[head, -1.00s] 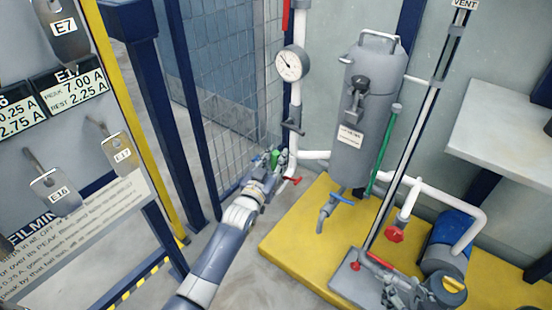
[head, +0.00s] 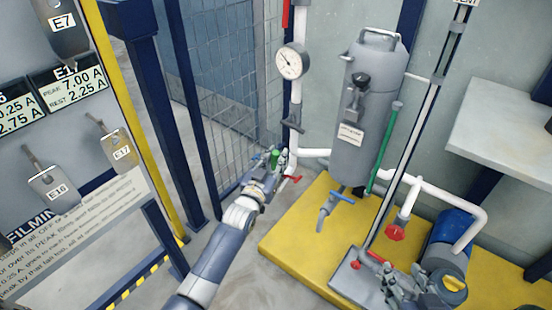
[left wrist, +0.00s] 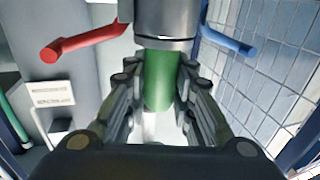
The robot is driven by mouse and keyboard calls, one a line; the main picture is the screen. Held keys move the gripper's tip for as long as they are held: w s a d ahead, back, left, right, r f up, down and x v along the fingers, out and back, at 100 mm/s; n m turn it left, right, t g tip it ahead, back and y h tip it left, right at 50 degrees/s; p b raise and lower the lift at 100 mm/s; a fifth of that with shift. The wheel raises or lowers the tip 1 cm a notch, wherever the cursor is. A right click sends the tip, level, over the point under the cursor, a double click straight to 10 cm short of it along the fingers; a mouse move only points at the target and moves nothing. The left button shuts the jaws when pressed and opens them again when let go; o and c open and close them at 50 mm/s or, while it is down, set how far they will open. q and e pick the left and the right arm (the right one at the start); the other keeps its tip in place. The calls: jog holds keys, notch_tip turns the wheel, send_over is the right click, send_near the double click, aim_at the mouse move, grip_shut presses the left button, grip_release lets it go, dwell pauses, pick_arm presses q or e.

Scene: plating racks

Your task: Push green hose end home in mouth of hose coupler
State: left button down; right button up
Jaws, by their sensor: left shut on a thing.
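The green hose end (left wrist: 160,82) is upright between the fingers of my left gripper (left wrist: 160,105) in the left wrist view. Its top meets the lower rim of the grey hose coupler (left wrist: 166,22); how deep it sits inside is hidden. The coupler has a red lever on the left and a blue lever on the right. In the head view my left gripper (head: 270,166) is beside the white pipe, with the green hose end (head: 275,158) showing small. My right gripper (head: 398,288) is low at the right; its fingers are too unclear to read.
A white pipe with a gauge (head: 290,64) rises behind my left gripper. A grey tank (head: 365,120) stands to the right over a yellow base (head: 290,238). A mesh fence (head: 225,90) is close on the left. A blue pump (head: 446,245) is by my right gripper.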

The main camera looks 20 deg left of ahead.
pick_arm(q)
jog(key=c, duration=1.3)
grip_release()
jog(key=shift+f, duration=0.1)
jog(key=shift+s, duration=0.15)
jog(key=s+a, duration=0.1)
jog(key=s, duration=1)
jog(key=shift+s, duration=0.3)
jog(key=shift+s, duration=0.1)
